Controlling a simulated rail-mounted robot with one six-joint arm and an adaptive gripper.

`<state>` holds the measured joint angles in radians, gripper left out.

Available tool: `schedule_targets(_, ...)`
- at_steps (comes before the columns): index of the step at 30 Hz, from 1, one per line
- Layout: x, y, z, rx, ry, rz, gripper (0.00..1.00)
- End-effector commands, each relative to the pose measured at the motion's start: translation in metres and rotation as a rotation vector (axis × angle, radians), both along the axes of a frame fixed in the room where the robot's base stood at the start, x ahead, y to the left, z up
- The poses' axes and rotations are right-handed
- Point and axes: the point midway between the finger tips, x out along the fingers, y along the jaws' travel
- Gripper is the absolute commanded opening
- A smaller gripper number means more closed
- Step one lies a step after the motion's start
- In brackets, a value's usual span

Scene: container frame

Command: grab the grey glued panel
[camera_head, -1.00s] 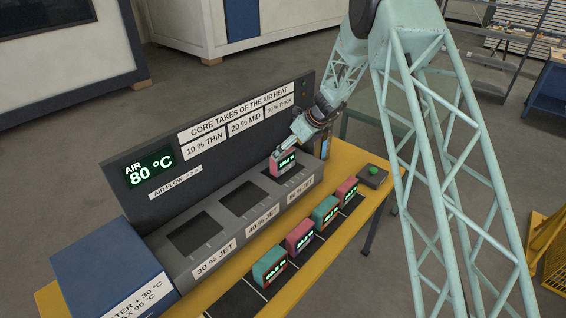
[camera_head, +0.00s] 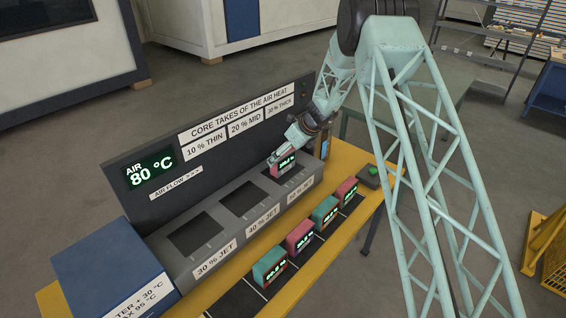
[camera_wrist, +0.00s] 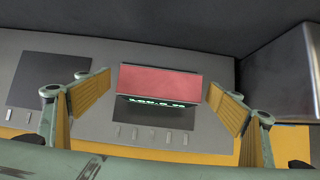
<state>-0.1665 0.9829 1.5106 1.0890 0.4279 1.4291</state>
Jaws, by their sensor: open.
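No grey glued panel can be made out in either view. My gripper (camera_head: 276,160) is low over the rightmost opening of the grey machine. A red block (camera_head: 284,169) with a green lit display sits in that opening. In the wrist view, my gripper (camera_wrist: 160,92) is open, with one yellow-padded finger on each side of the red block (camera_wrist: 160,80). Gaps show between the pads and the block. The lower part of the block is hidden in the opening.
The grey machine (camera_head: 214,254) has two empty openings to the left. Several teal and red blocks (camera_head: 300,237) stand in a row on the dark strip in front. A blue box (camera_head: 105,262) stands at the left, a green button (camera_head: 373,171) at the right. A sign board rises behind.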

Motion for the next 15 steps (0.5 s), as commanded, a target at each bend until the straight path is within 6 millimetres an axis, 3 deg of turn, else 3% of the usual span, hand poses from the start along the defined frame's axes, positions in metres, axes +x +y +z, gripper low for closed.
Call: schedule_targets(15,0.0021,0.0026,-0.0056,0.000,0.000,0.000,0.86)
